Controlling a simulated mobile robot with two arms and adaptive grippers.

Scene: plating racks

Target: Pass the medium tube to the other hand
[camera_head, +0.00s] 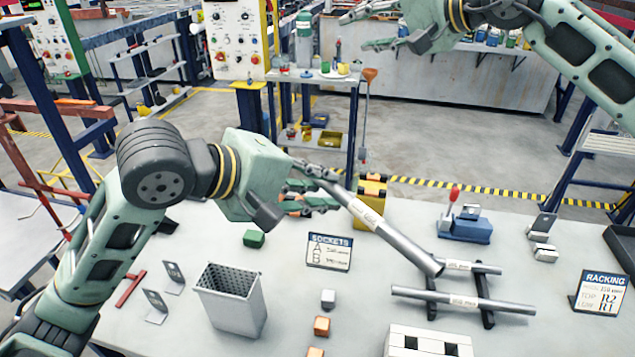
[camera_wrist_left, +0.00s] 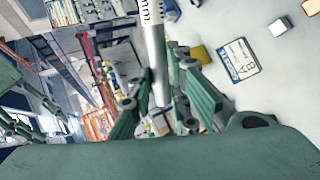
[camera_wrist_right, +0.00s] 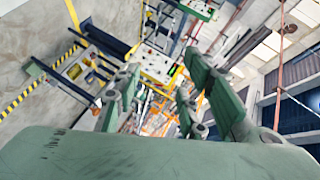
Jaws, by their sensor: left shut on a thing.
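The medium tube (camera_head: 378,223) is a grey metal pipe with a pale label band. My left gripper (camera_head: 312,187) is shut on it near its upper left end. The tube slants down to the right above the table, its far end in front of the rack of tubes. In the left wrist view the tube (camera_wrist_left: 154,45) runs between the fingers (camera_wrist_left: 157,95). My right gripper (camera_head: 372,28) is open and empty, high at the top of the head view, well apart from the tube. The right wrist view shows nothing between its fingers (camera_wrist_right: 160,85).
Two other tubes, a long one (camera_head: 460,301) and a shorter-looking one (camera_head: 480,267), lie across dark rack bars. A perforated bin (camera_head: 230,305), a SOCKETS sign (camera_head: 329,252), a RACKING sign (camera_head: 599,292), a blue fixture (camera_head: 465,227) and small blocks stand on the table.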

